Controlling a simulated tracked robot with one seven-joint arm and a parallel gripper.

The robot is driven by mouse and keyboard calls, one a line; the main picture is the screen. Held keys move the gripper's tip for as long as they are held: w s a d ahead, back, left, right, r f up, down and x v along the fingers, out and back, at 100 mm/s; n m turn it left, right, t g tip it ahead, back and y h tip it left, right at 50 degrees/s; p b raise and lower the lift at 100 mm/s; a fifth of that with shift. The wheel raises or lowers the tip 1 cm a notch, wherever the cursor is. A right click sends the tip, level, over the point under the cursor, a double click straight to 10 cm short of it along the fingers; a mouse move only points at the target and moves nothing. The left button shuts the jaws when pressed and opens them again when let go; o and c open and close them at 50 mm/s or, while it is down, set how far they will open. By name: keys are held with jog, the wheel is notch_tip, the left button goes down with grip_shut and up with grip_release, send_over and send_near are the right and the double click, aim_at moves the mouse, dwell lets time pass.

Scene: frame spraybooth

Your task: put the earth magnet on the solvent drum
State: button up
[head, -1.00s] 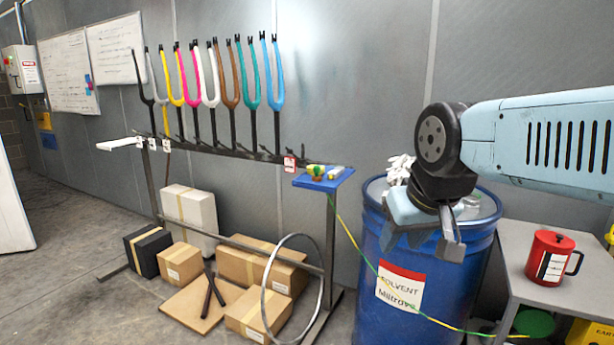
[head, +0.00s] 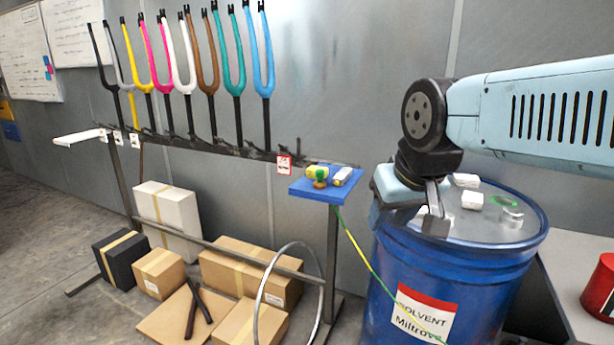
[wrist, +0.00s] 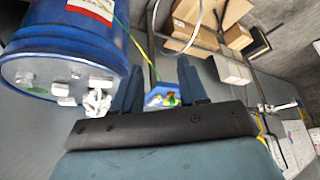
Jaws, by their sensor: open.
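The blue solvent drum (head: 395,285) stands at the right in the head view; in the wrist view its side (wrist: 65,35) is at upper left. A small green-topped, brass-coloured piece (head: 320,177), which looks like the earth magnet, sits on the blue shelf (head: 318,193). A yellow-green cable (head: 357,246) hangs from the shelf across the drum's front. My gripper (head: 430,208) is open and empty, in front of the drum lid in the head view, right of the shelf. In the wrist view the shelf (wrist: 152,99) shows small between the open fingers (wrist: 160,85).
White blocks (head: 472,200), a silver cap (head: 512,215) and a green ring (head: 503,201) are on the drum lid. A yellow block (head: 311,170) and a white piece (head: 342,175) lie beside the magnet. A fork rack stands left; boxes (head: 240,264) and a metal hoop (head: 262,292) are below.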

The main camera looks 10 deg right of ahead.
jog(key=shift+w+d, duration=0.1)
jog(key=shift+w, duration=0.4)
jog(key=shift+o, duration=1.3)
jog(key=shift+w+r, duration=0.1)
jog(key=shift+w, duration=0.1)
jog(key=shift+o, duration=0.2)
jog(key=w+d+f+m+y, duration=0.1)
jog(key=w+y, duration=0.1)
jog(key=w, duration=1.1)
jog(key=shift+d+f, duration=0.15)
jog(key=shift+d, duration=0.1)
jog(key=m+t+h, duration=0.2)
jog(key=t+h, duration=0.1)
jog(key=h, duration=0.1)
send_near(319, 175)
jog(key=shift+x, duration=3.75)
jog(key=shift+f, duration=0.15)
